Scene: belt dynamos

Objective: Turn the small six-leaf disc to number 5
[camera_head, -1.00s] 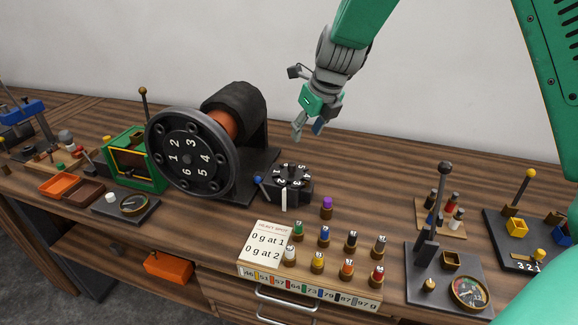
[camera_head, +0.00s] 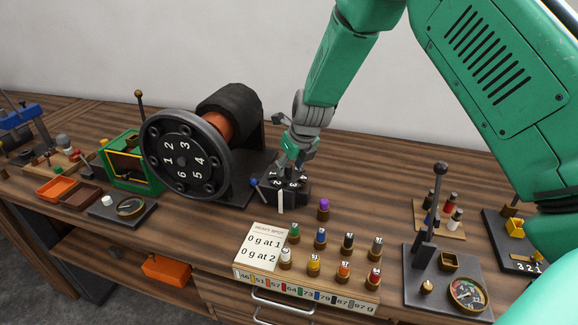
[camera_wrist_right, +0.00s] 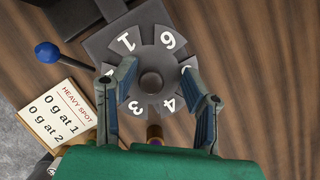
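The small six-leaf disc (camera_head: 290,185) is dark with white numbers and sits on a black block right of the big wheel. A white upright pointer (camera_head: 281,202) stands at its front, near leaves 2 and 3. In the wrist view the disc (camera_wrist_right: 150,62) shows 6, 1, 3 and 4; my fingers partly hide the other leaves. My right gripper (camera_head: 289,163) is down at the disc from above. In the wrist view its fingers (camera_wrist_right: 162,90) are apart, one on each side of the round hub (camera_wrist_right: 150,81); contact with the leaves is unclear. My left gripper is out of view.
A blue-knobbed lever (camera_head: 253,182) stands just left of the disc. The big numbered wheel (camera_head: 181,160) is further left. A heavy-spot card (camera_head: 263,246) and several numbered coloured weights (camera_head: 320,238) stand in front. Bare wood lies right of the disc.

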